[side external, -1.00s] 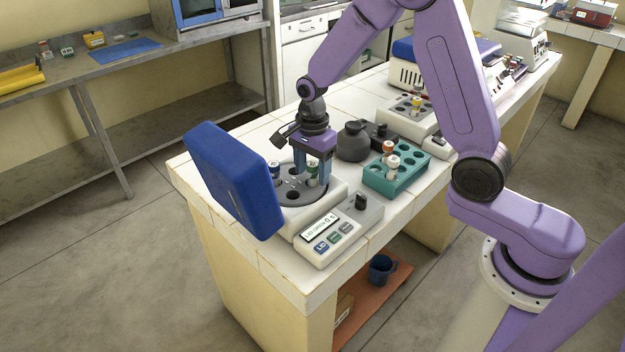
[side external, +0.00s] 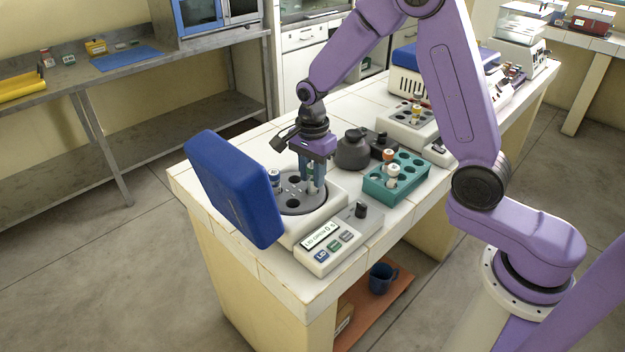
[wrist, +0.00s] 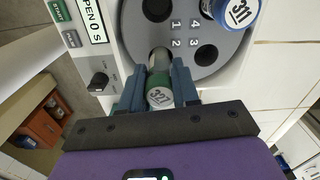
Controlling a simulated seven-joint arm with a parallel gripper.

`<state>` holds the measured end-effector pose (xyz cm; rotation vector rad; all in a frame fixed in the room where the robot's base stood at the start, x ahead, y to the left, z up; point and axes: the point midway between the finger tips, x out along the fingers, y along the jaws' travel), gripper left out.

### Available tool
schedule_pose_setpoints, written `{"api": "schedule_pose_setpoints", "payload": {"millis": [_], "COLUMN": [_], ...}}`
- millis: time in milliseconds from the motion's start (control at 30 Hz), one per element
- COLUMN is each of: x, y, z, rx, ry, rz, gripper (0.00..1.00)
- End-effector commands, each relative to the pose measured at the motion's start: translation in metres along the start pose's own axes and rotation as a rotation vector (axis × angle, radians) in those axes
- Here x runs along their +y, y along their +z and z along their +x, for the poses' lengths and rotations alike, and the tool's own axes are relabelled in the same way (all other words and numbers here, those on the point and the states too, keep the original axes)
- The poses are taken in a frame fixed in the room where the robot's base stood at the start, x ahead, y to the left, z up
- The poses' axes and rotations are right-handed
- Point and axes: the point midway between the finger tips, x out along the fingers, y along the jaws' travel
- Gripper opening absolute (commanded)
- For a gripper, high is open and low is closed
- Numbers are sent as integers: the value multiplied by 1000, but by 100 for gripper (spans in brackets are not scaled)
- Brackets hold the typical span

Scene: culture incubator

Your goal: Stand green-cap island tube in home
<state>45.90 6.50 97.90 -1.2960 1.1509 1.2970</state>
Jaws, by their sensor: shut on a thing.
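The green-cap tube (wrist: 160,98), its cap marked 327, is between the fingers of my gripper (wrist: 160,88). In the side view my gripper (side external: 312,180) is over the round grey rotor (side external: 292,207) of the open-lidded machine, and the tube's pale body (side external: 313,186) shows below the fingers. The wrist view shows the tube's lower end over the rotor near a hole; I cannot tell whether it is still inside. A blue-cap tube (wrist: 238,12), marked 311, stands in another rotor hole. Which place is the tube's home is not marked in view.
The blue lid (side external: 232,188) stands open at the left. A teal rack (side external: 408,186) with an orange-cap and a white-cap tube stands to the right, with empty holes. A dark round vessel (side external: 352,153) is close behind my gripper. A control panel (side external: 326,240) is in front.

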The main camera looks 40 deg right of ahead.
Motion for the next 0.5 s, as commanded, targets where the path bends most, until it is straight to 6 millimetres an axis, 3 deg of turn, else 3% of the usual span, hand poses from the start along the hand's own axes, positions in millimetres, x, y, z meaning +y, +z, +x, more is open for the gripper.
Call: {"api": "schedule_pose_setpoints", "payload": {"millis": [300,500], "x": [-1,-1], "y": [0,-8], "z": [-60,-79], "rx": [0,0], "ry": [-7,-3], "rz": [1,15], "gripper": [1,1]}}
